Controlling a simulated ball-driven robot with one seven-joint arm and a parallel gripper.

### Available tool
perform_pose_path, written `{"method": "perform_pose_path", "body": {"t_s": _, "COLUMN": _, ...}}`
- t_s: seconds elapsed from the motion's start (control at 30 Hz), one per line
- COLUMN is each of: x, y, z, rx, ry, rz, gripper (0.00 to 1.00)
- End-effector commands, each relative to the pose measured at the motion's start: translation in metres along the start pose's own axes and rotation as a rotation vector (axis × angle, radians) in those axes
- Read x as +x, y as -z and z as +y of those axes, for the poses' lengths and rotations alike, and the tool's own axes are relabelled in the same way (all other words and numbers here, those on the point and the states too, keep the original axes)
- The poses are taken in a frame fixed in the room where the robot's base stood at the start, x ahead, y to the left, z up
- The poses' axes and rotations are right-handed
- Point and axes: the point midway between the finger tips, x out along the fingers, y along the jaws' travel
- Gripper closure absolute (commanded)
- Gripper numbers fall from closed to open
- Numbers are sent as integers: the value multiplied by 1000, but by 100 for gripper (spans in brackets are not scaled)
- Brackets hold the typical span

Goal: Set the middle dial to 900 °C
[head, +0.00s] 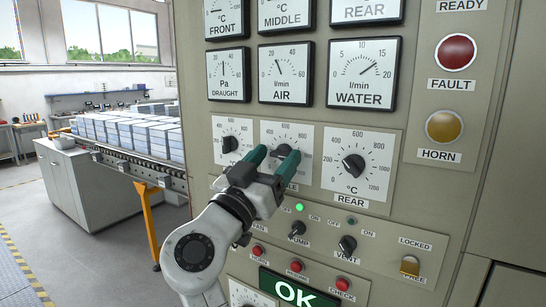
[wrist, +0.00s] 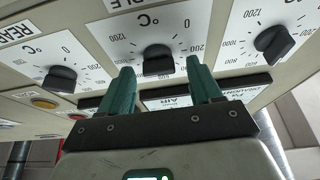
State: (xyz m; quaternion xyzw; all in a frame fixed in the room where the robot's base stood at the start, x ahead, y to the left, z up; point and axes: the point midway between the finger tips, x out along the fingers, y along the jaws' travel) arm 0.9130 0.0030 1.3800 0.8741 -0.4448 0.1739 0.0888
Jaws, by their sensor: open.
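The middle dial is a black knob on a white scale plate (head: 287,130), in the centre of a row of three on the beige panel. In the head view my gripper (head: 275,158) is in front of it and hides most of its knob and lower scale. The wrist view shows the scale upside down, with the middle knob (wrist: 157,60) between the two green fingertips. My gripper (wrist: 160,68) is open and empty. I cannot tell whether the fingertips reach past the knob's front or touch it. The dial's setting is not readable.
The front dial (head: 230,143) and rear dial (head: 354,165) flank the middle one closely. Below are the pump switch (head: 298,228), vent switch (head: 347,244) and red buttons. Gauges such as the air gauge (head: 286,73) are above. A conveyor with pale blocks (head: 130,130) stands left.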

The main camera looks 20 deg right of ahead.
Motion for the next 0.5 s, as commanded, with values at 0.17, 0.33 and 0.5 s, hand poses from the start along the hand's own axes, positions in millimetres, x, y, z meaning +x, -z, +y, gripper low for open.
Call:
{"method": "perform_pose_path", "body": {"t_s": 0.17, "x": 0, "y": 0, "z": 0, "rx": 0, "ry": 0, "rz": 0, "gripper": 36}}
{"method": "perform_pose_path", "body": {"t_s": 0.33, "x": 0, "y": 0, "z": 0, "rx": 0, "ry": -1, "rz": 0, "gripper": 52}}
{"method": "perform_pose_path", "body": {"t_s": 0.5, "x": 0, "y": 0, "z": 0, "rx": 0, "ry": -1, "rz": 0, "gripper": 69}}
